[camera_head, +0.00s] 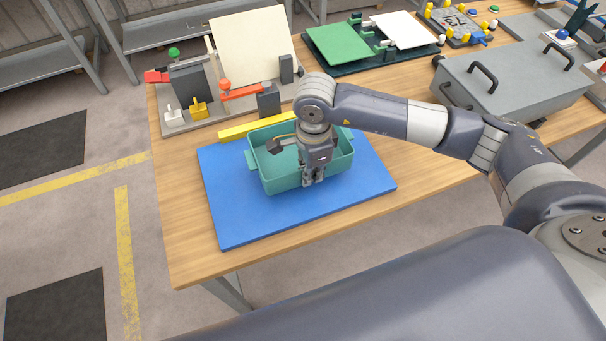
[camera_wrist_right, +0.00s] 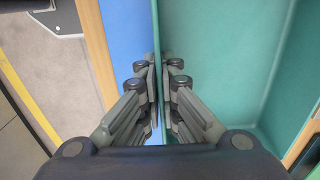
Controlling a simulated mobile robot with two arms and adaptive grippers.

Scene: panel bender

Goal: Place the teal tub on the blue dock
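The teal tub (camera_head: 283,183) is upright over the middle of the blue dock (camera_head: 245,223), a flat blue board on the wooden table. I cannot tell whether its base touches the dock or is slightly above it. My right gripper (camera_head: 313,181) points down at the tub's near wall. In the right wrist view, its fingers (camera_wrist_right: 161,95) are shut on the teal wall (camera_wrist_right: 157,40), one on each side, with blue dock outside it. The gripper hides part of the tub's near rim and inside. My left gripper is not in view.
A yellow bar (camera_head: 250,128) lies just behind the tub. A fixture with a white panel (camera_head: 250,47) and clamps stands behind it. A grey lidded box (camera_head: 510,80) is at the right, beyond my arm. The dock's front left is clear.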

